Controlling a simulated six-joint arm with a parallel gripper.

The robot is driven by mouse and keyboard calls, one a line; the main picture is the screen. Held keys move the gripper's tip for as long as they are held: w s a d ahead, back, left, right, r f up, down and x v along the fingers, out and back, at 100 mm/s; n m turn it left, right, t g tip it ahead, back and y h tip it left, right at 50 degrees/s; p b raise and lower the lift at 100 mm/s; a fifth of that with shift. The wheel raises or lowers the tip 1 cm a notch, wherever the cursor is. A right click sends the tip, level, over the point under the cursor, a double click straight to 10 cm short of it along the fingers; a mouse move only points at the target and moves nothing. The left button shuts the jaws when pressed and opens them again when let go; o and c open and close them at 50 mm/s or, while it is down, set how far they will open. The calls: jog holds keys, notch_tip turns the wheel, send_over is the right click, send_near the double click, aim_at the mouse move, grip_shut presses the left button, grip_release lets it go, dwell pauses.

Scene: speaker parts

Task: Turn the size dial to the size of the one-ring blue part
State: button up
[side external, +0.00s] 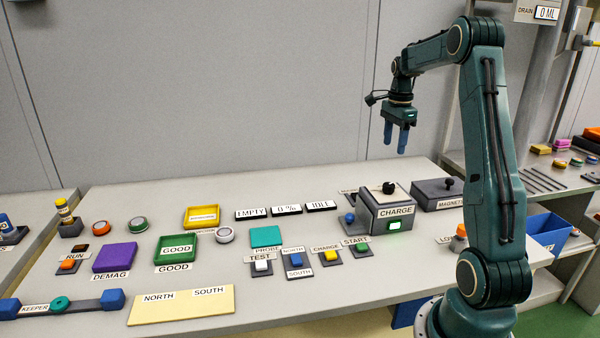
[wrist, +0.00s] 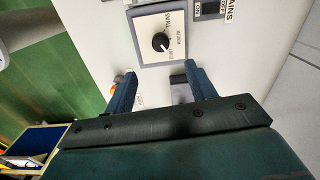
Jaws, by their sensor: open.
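The size dial is a black knob (wrist: 160,41) on a pale square plate in the wrist view, with small words around it that look like SMALL, MEDIUM and LARGE. Its white mark points to the lower right, near the word that looks like LARGE. In the side view the dial (side external: 388,188) sits on top of the grey CHARGE box (side external: 392,222). My gripper (side external: 398,150) is open and empty, fingers down, well above the box. In the wrist view the dial lies just beyond the gap between my gripper's fingertips (wrist: 160,72). I cannot pick out a one-ring blue part.
A dark MAGNET box (side external: 437,193) with a knob stands right of the CHARGE box, and a small blue-knobbed switch (side external: 349,220) on its left. Several buttons line the bench front. Small coloured parts (side external: 560,163) lie on the right shelf. The air around my gripper is clear.

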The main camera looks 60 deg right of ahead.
aim_at(390, 184)
jog(key=shift+s+d+f, duration=0.15)
jog(key=shift+d+f, duration=0.05)
jog(key=shift+d, duration=0.05)
jog(key=shift+f, duration=6.85)
jog(key=c, duration=1)
